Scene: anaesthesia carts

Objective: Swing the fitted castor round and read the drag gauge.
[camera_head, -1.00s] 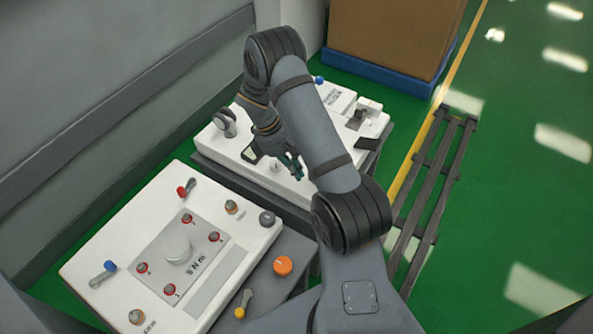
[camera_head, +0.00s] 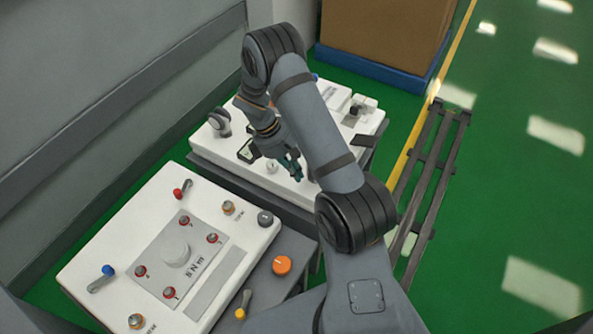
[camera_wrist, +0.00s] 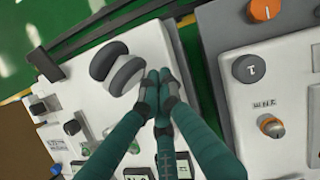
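In the wrist view, a castor with two dark grey wheels (camera_wrist: 126,76) sits on the white bench top, just left of my fingertips. A small gap seems to lie between them; contact is unclear. My gripper (camera_wrist: 159,74) has its teal fingertips together, with nothing visible between them. In the head view, my gripper (camera_head: 292,168) is low over the far white bench, and my arm hides that castor. A dark-framed display (camera_head: 247,151) stands left of the gripper. Two displays, one at bottom centre (camera_wrist: 183,166), show at the wrist view's lower edge; their readings are not legible.
A grey wheel-like part (camera_head: 219,121) stands at the far bench's left end. The nearer white panel (camera_head: 95,240) carries several knobs and levers. An orange knob (camera_head: 282,265) sits beside it. A dark slatted rack (camera_head: 435,180) lies on the open green floor at right.

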